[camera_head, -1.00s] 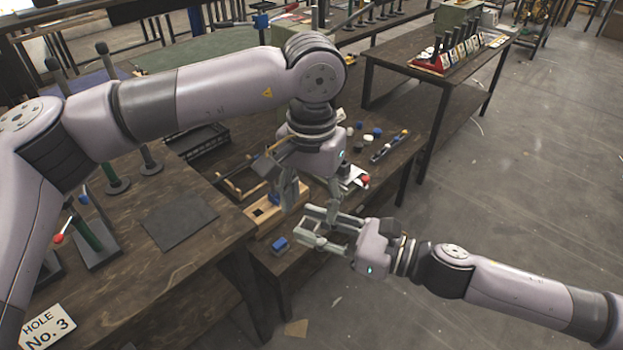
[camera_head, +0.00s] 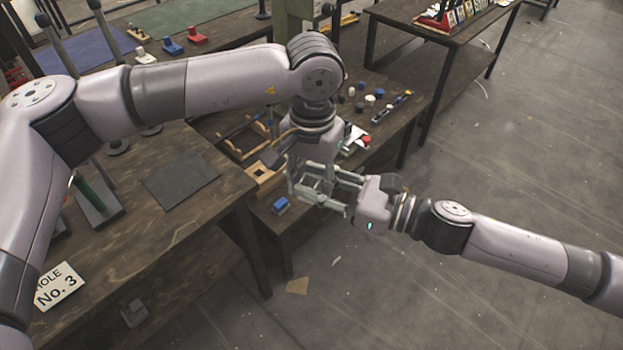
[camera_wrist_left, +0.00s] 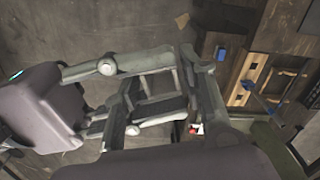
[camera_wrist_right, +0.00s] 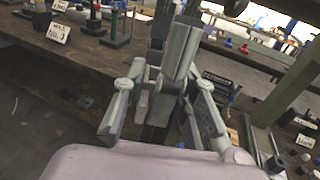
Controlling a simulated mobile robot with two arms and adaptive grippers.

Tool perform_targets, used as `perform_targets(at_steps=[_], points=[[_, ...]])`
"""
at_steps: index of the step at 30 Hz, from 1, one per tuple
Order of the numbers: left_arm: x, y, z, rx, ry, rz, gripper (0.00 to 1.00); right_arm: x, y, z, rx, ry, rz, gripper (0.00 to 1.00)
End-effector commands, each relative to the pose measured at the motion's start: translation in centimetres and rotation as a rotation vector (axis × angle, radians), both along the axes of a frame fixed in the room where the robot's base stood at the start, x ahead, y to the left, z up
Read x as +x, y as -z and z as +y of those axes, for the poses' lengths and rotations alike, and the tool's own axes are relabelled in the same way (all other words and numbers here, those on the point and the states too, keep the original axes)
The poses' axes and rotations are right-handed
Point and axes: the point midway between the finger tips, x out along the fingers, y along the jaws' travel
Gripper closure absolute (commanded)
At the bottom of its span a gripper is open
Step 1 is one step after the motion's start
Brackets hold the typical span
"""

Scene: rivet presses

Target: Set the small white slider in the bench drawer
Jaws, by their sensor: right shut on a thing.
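My left gripper (camera_head: 310,188) points down over the bench's front edge, its fingers apart. My right gripper (camera_head: 322,190) comes in from the right, and its fingers cross the left one's. The crossing also shows in the left wrist view (camera_wrist_left: 160,95) and the right wrist view (camera_wrist_right: 165,105). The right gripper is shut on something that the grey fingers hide. A small white block (camera_head: 145,56) stands at the back left; I cannot tell if it is the slider. No open drawer is clear to see.
A wooden block with a dark opening (camera_head: 265,172) and a blue piece (camera_head: 281,204) are on the bench just left of the grippers. A red and white item (camera_head: 362,138) and several small caps lie behind. Open floor is at the right.

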Motion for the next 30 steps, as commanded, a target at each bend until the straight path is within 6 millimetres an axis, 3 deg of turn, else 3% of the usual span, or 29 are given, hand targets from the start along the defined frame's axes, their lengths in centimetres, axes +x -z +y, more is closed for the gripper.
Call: perform_targets(at_steps=[15,16,26,30], points=[[-0.08,-0.05,-0.13,-0.003,0.003,0.001,0.98,-0.01,-0.02,0.03,0.001,0.000,0.000,0.92],[-0.09,-0.06,-0.15,-0.003,0.003,0.001,0.99,-0.01,-0.02,0.03,0.001,-0.001,0.000,0.73],[-0.15,-0.07,-0.19,-0.004,0.005,0.002,0.99,0.02,-0.02,0.02,0.000,0.000,0.000,0.51],[-0.10,-0.05,-0.13,-0.003,0.003,0.001,0.99,0.02,-0.02,0.01,0.000,0.000,0.000,0.50]])
